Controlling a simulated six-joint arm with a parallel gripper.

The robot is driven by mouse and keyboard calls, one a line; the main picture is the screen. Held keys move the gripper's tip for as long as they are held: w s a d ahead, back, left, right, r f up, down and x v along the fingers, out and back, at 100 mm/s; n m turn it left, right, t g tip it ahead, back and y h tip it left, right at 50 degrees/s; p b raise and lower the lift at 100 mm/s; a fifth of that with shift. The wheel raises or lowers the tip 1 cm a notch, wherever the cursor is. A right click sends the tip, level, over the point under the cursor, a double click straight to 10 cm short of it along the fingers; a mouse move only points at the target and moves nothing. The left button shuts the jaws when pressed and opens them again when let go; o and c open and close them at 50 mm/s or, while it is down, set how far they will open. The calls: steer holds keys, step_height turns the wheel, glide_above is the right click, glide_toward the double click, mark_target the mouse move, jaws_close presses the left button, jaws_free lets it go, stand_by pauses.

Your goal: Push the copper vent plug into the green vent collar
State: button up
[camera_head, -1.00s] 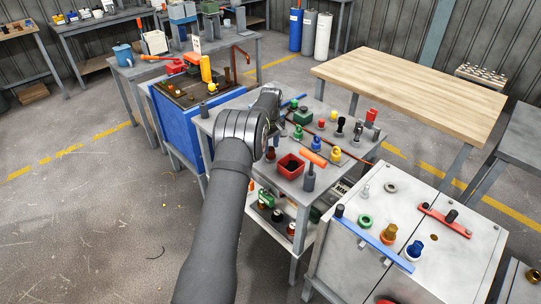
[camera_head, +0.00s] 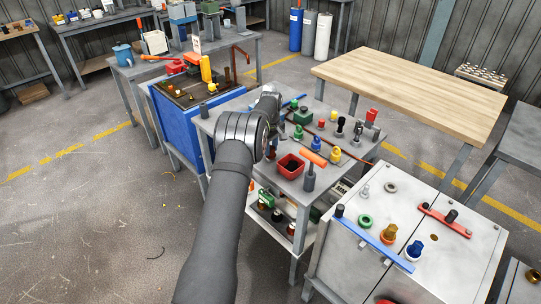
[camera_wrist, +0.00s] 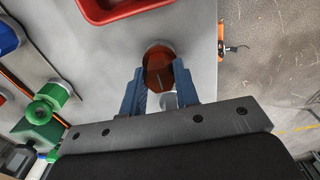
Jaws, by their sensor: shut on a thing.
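The copper vent plug (camera_wrist: 160,68) is between the two blue fingers of my gripper (camera_wrist: 160,86) in the wrist view, and the fingers are shut on it. Its reddish-brown faceted head shows; the fingers and gripper body hide part of it. In the head view my arm hides the fingertips and plug; the wrist is over the grey cart. A green ring (camera_head: 365,221), which looks like the green vent collar, sits on the white cabinet top at the lower right, well apart from my gripper. I cannot make out that ring in the wrist view.
A blue bar (camera_head: 375,240) and a red bar (camera_head: 444,221) lie on the white cabinet top (camera_head: 462,262). The wooden table (camera_head: 410,85) is clear.

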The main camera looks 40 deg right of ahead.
mark_target(271, 148)
steer(key=shift+r, duration=2.35)
steer(key=shift+s, duration=0.1)
steer(key=shift+m, duration=0.7)
steer(key=s+d, duration=0.1)
steer(key=s, duration=0.2)
steer(key=s+d, duration=0.1)
steer(key=s, duration=0.3)
steer(key=s+d+r, duration=0.1)
steer(key=s, duration=0.2)
steer(key=shift+s+d, duration=0.3)
steer(key=shift+d, duration=0.1)
steer(key=s+a+m, duration=0.2)
steer(key=s+m, duration=0.2)
steer(key=s, duration=2.9)
steer(key=shift+s+a+r+m, duration=0.15)
steer(key=shift+a+r+m, duration=0.15)
steer(key=shift+a, duration=0.1)
steer(key=shift+f, duration=0.1)
steer(key=shift+f, duration=2.05)
